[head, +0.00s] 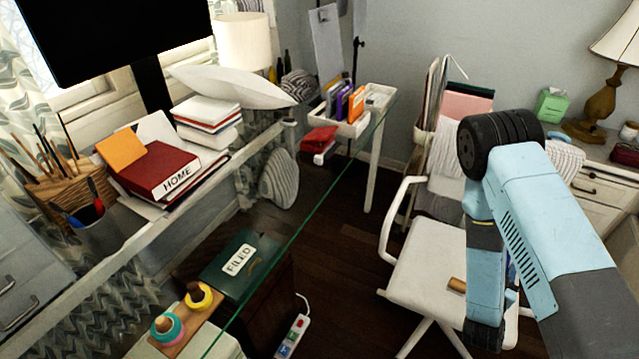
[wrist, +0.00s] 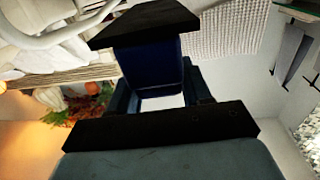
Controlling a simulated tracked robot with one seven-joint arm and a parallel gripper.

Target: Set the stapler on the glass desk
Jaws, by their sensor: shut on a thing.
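In the wrist view, my gripper (wrist: 152,78) is shut on a dark blue thing (wrist: 150,62), which looks like the stapler. Only part of it shows between the dark gripper parts, so its full shape is hidden. In the head view, my arm hides the gripper, and only a sliver of blue (head: 512,272) shows beside the arm, above the white chair. The glass desk (head: 312,216) has a green edge and runs from the lower left to the back centre. My arm is to the right of it, apart from it.
On the glass desk's left side are red books (head: 160,170), a pen cup (head: 95,232) and a monitor (head: 110,35). An organizer (head: 350,128) stands at its far end. The white chair (head: 425,262) is between the desk and my arm. Bare glass shows along the front edge.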

